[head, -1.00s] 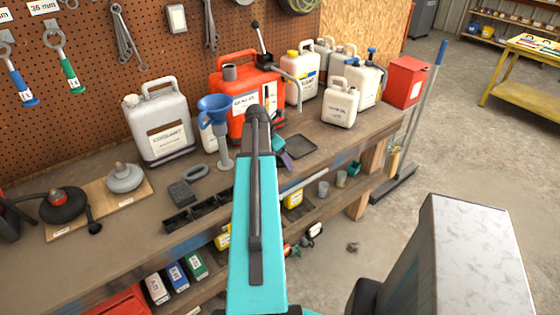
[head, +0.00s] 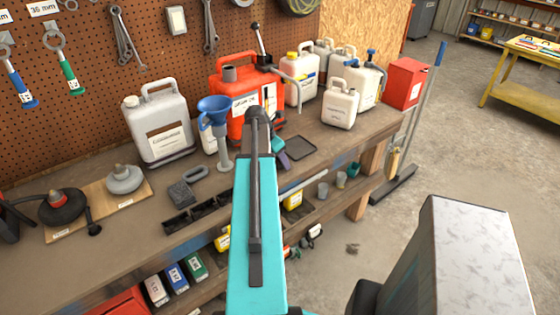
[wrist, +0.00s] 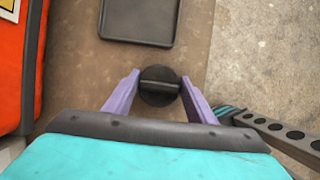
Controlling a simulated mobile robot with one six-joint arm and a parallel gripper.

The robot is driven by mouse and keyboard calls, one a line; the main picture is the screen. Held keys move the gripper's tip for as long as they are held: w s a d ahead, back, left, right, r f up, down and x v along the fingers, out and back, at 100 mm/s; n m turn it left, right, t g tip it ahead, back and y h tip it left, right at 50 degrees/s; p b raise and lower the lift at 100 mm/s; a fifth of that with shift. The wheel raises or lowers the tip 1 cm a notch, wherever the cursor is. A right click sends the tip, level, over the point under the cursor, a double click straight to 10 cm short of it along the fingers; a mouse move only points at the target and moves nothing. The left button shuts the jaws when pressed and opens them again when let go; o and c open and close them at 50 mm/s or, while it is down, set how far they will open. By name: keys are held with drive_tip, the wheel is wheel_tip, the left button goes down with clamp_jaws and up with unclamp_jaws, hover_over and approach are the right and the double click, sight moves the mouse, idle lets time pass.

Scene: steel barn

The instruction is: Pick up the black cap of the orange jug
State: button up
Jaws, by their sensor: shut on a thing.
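The black cap (wrist: 159,86) is a round disc with a raised bar across its top, seen in the wrist view. My gripper (wrist: 158,90) has its two purple fingers on either side of the cap and is shut on it. In the head view my gripper (head: 281,154) is partly hidden by my arm, and the cap cannot be made out there. The orange jug (head: 228,88) stands upright on the bench behind my arm. Its side also shows at the left of the wrist view (wrist: 14,75), apart from the cap.
A flat dark tray (head: 300,148) lies on the bench (head: 330,140) beside my gripper. Several white jugs (head: 340,104) and a red box (head: 404,84) stand to the right. The bench edge is close.

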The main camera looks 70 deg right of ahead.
drive_tip(key=shift+r, duration=0.2)
drive_tip(key=shift+r+b, duration=0.7)
drive_tip(key=shift+r, duration=0.6)
drive_tip(key=shift+s+r, duration=0.1)
drive_tip(key=shift+r, duration=0.15)
drive_tip(key=s+a+r+b, duration=0.1)
drive_tip(key=s+a+b, duration=0.4)
drive_tip(key=a, duration=0.6)
drive_tip(key=shift+s, duration=1.15)
drive_tip(key=shift+b, duration=0.55)
drive_tip(key=b, duration=0.4)
drive_tip(key=shift+s+a, duration=0.25)
drive_tip(key=shift+a, duration=0.05)
drive_tip(key=a+b, duration=0.1)
drive_tip(key=b, duration=0.4)
drive_tip(key=shift+s, duration=0.3)
drive_tip(key=shift+s+a+r+b, duration=0.15)
drive_tip(key=shift+a+r+b, duration=0.15)
drive_tip(key=shift+b, duration=0.55)
